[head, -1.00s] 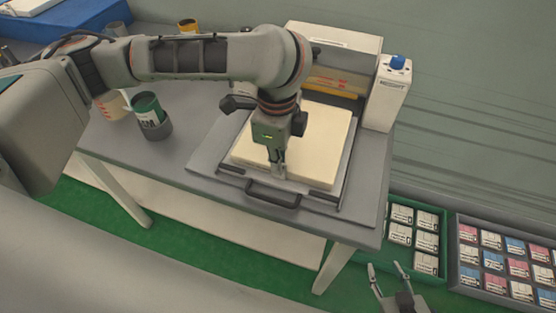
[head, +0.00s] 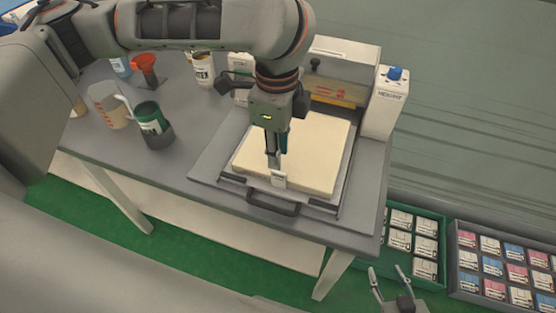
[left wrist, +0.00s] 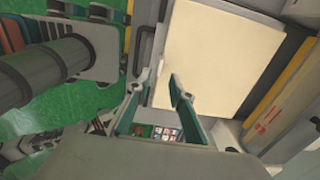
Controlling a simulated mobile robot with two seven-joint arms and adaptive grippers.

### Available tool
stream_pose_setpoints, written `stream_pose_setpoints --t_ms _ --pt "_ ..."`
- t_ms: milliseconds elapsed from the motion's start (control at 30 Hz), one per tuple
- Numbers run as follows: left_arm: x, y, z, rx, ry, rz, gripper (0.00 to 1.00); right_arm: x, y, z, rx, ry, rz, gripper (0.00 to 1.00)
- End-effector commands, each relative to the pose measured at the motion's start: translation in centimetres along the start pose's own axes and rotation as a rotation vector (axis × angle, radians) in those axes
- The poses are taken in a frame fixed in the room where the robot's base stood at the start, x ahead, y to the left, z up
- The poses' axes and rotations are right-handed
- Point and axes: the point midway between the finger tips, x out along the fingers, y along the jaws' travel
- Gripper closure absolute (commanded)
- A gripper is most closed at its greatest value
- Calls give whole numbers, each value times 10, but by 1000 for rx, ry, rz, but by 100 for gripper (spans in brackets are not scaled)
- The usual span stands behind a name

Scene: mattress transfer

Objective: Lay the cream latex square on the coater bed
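The cream latex square (head: 318,150) lies flat on the grey coater bed (head: 345,187), behind the bed's dark front handle (head: 272,203). It also shows in the left wrist view (left wrist: 215,50), with a straight edge beside the fingertips. My left gripper (head: 276,176) points down at the square's front edge, towards the left. Its fingers are apart in the left wrist view (left wrist: 159,82); I cannot tell whether they touch the square. My right gripper (head: 388,280) is open and empty at the bottom, below the table edge and apart from the square.
A white post with a blue knob (head: 396,73) stands at the bed's right. A green crate (head: 445,219) and a grey crate (head: 455,268) sit lower right.

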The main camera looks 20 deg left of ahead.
Motion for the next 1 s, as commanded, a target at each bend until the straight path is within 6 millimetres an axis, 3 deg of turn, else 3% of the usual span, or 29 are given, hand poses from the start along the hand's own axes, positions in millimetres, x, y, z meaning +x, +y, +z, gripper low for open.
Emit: stream_pose_setpoints --t_ms 100,300,1000 --pt "-23 -1 0 0 -1 -3 78 -3 1 -5 0 1 0 60" --pt "-44 0 0 0 -1 -1 78 -5 1 -8 0 1 0 60" --pt "-48 0 0 0 0 2 78 -5 1 -9 1 4 0 60"
